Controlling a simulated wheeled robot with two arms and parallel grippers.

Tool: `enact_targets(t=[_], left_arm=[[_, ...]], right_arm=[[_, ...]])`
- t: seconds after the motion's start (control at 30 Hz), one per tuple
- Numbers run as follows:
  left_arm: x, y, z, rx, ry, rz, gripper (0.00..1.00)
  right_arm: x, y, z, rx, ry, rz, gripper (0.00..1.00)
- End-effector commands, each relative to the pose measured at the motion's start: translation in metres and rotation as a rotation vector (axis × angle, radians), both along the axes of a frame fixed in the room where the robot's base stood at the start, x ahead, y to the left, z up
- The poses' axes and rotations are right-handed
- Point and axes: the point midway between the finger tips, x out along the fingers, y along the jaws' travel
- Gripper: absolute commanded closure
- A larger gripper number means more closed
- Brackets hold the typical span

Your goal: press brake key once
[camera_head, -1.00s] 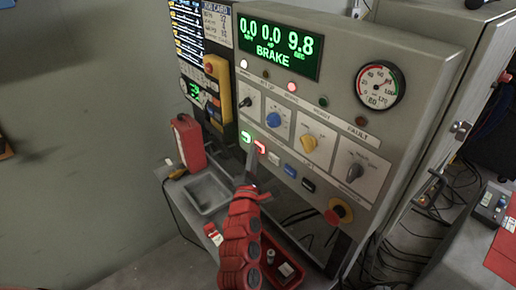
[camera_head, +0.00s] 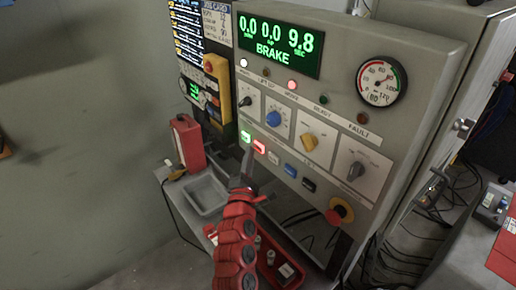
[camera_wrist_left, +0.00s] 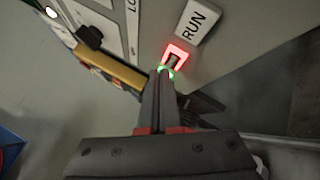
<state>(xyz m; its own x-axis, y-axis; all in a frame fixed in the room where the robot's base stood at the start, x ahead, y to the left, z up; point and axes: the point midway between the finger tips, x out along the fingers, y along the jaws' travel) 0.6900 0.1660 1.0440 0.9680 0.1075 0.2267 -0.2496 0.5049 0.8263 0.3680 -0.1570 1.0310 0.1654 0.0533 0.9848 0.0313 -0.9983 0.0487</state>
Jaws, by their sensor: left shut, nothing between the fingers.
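A row of small keys runs along the lower part of the grey control panel (camera_head: 345,120). It has a lit green key (camera_head: 246,137), a lit red key (camera_head: 259,146), a pale key (camera_head: 273,158), a blue key (camera_head: 290,170) and a black key (camera_head: 308,185). I cannot read which is named brake. My left gripper (camera_head: 247,154) is shut and empty, its tips just below the green and red keys. In the left wrist view the tips (camera_wrist_left: 163,72) overlap a green glow beside the glowing red key (camera_wrist_left: 177,56); contact cannot be told. My right gripper is out of view.
The display (camera_head: 279,43) reads 0.0, 0.0, 9.8 and BRAKE. Knobs sit above the keys and a red emergency button (camera_head: 340,210) sits lower right. A grey tray (camera_head: 205,193) and a red box (camera_head: 187,142) stand left, with a red tray (camera_head: 275,265) below.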

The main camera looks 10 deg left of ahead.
Motion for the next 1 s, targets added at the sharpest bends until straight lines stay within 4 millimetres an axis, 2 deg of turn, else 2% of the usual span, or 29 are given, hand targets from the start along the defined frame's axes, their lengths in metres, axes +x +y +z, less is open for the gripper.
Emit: enact_targets(t=[0.17,0.6,1.0], left_arm=[[-0.005,0.005,-0.002,0.000,0.000,0.001,1.00],[-0.038,0.030,-0.003,-0.001,0.000,0.001,1.00],[-0.039,0.031,0.000,0.000,0.000,0.000,1.00]], right_arm=[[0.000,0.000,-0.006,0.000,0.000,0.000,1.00],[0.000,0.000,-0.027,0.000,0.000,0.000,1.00],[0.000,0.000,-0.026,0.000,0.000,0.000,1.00]])
